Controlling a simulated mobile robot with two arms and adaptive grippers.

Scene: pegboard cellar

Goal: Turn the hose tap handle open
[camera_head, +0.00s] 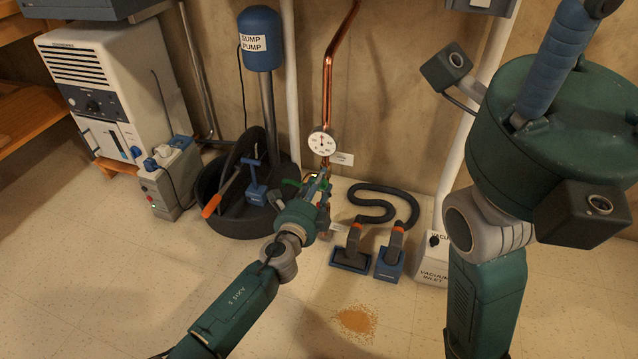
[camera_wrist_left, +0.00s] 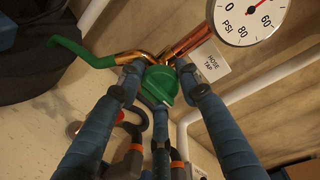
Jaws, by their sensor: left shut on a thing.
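The hose tap is at the foot of a copper pipe on the back wall in the head view. In the left wrist view its green handle (camera_wrist_left: 160,84) sits between the blue fingers of my left gripper (camera_wrist_left: 158,88), which is shut on it. The HOSE TAP label (camera_wrist_left: 212,65) is just to the right. In the head view my left gripper (camera_head: 318,188) reaches to the tap and mostly hides the handle. My right gripper (camera_head: 562,62) is raised at the upper right, far from the tap. Its fingertips are not clearly seen.
A pressure gauge (camera_head: 322,143) is just above the tap. A black tub (camera_head: 230,224) with tools and the sump pump (camera_head: 261,42) stand to the left. A vacuum hose (camera_head: 372,204) with floor heads lies to the right. The floor in front is open, with a spill (camera_head: 356,321).

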